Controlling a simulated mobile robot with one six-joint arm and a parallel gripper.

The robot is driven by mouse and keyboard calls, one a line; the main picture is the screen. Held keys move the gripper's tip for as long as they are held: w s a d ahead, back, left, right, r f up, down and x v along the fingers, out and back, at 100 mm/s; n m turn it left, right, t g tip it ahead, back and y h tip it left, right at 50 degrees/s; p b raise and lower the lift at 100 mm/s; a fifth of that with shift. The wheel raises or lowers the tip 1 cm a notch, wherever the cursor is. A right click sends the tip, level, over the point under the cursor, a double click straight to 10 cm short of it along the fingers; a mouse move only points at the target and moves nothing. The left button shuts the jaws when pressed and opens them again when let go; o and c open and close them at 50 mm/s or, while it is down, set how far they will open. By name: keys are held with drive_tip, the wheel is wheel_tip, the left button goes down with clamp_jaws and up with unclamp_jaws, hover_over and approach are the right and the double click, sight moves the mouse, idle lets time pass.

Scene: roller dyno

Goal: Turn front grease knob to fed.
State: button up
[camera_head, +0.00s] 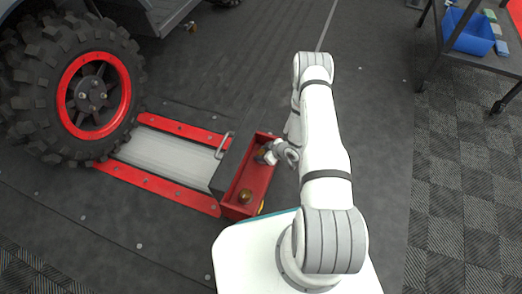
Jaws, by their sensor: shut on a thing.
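A red box (250,177) beside the dyno roller bed has two brass-coloured knobs in its open top. One knob (245,196) stands free at the near end. The other knob (260,153) is at the far end, partly hidden by my gripper (264,156). My gripper reaches in from the right and is shut on this far knob. I cannot read any label or the knobs' settings, and I cannot tell which one is called front.
A large tyre with a red rim (93,95) stands on the left, by the grey roller bed (165,152) with red rails. A metal handle (223,146) rises beside the box. A cart with a blue bin (468,32) stands at the upper right. The dark mat between is clear.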

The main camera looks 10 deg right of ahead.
drive_tip(key=m+t+h, duration=0.1)
drive_tip(key=m+h, duration=0.1)
drive_tip(key=m, duration=0.1)
drive_tip(key=m+t+h+p, duration=0.1)
drive_tip(key=m+h, duration=0.1)
drive_tip(key=m, duration=0.1)
drive_tip(key=shift+r+t, duration=0.1)
drive_tip(key=shift+t, duration=0.2)
drive_tip(key=m+h, duration=0.4)
drive_tip(key=m, duration=0.2)
drive_tip(key=shift+d+h+p, duration=0.1)
drive_tip(key=shift+h+p, duration=0.2)
drive_tip(key=shift+h, duration=0.1)
drive_tip(key=shift+m, duration=0.3)
drive_tip(key=o, duration=1)
drive_tip(key=shift+p+v, duration=1.6)
drive_tip(key=shift+v, duration=2.35)
